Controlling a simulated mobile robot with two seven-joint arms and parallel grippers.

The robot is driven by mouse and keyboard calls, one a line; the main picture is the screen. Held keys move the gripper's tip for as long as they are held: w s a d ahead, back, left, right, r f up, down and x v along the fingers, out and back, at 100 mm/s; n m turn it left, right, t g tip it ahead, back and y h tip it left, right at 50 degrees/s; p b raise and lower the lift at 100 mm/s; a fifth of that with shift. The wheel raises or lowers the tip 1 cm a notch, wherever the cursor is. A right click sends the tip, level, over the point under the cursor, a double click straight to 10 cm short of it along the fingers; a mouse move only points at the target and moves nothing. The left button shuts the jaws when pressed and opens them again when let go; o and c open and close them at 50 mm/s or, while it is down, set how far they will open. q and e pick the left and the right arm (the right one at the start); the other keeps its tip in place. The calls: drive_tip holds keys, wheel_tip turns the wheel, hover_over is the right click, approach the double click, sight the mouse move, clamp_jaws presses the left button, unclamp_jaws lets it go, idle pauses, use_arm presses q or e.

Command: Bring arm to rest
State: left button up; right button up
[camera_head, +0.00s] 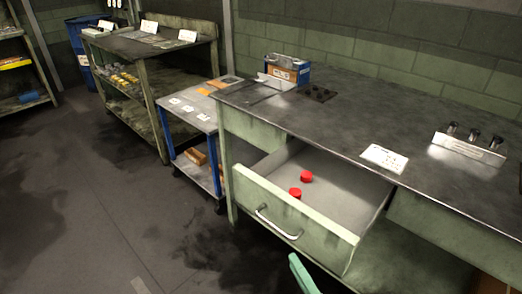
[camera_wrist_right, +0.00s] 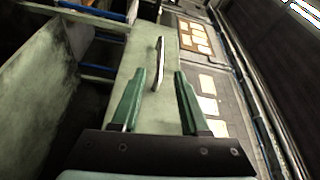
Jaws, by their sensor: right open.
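My right gripper (camera_head: 303,274) shows only in part at the bottom edge of the head view, as a green finger in front of the open drawer (camera_head: 285,222). In the right wrist view its two green fingers (camera_wrist_right: 159,73) are spread apart with nothing between their tips. The drawer's silver handle (camera_wrist_right: 159,62) lies beyond the fingertips in that view; I cannot tell how far. In the head view the handle (camera_head: 277,222) is on the pale green drawer front, left of the finger. My left gripper is not in view.
The drawer stands pulled out of the workbench (camera_head: 330,110) and holds two red round pieces (camera_head: 306,176). A holder with dark cylinders (camera_head: 470,146) and a white card (camera_head: 384,158) are on top. A blue-legged cart (camera_head: 190,115) stands left. Floor at left is clear.

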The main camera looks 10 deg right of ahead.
drive_tip(key=s+f+n+g+h, duration=0.1)
drive_tip(key=s+f+n+g, duration=0.3)
drive_tip(key=f+n, duration=0.3)
drive_tip(key=s+f+n+g, duration=0.4)
drive_tip(key=f+n, duration=0.3)
drive_tip(key=n, duration=0.1)
use_arm(q)
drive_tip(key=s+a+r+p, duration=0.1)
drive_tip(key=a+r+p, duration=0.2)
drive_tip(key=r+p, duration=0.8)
drive_tip(key=p, duration=0.4)
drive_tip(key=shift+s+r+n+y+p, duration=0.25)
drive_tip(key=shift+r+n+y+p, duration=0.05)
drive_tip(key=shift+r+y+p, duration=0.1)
use_arm(e)
drive_tip(key=s+d+r+h, duration=0.1)
drive_tip(key=d+r, duration=0.2)
drive_tip(key=r, duration=0.7)
drive_tip(key=shift+s+d+r+g+h, duration=0.15)
drive_tip(key=shift+s+r+g+h, duration=0.15)
drive_tip(key=shift+s+h, duration=0.1)
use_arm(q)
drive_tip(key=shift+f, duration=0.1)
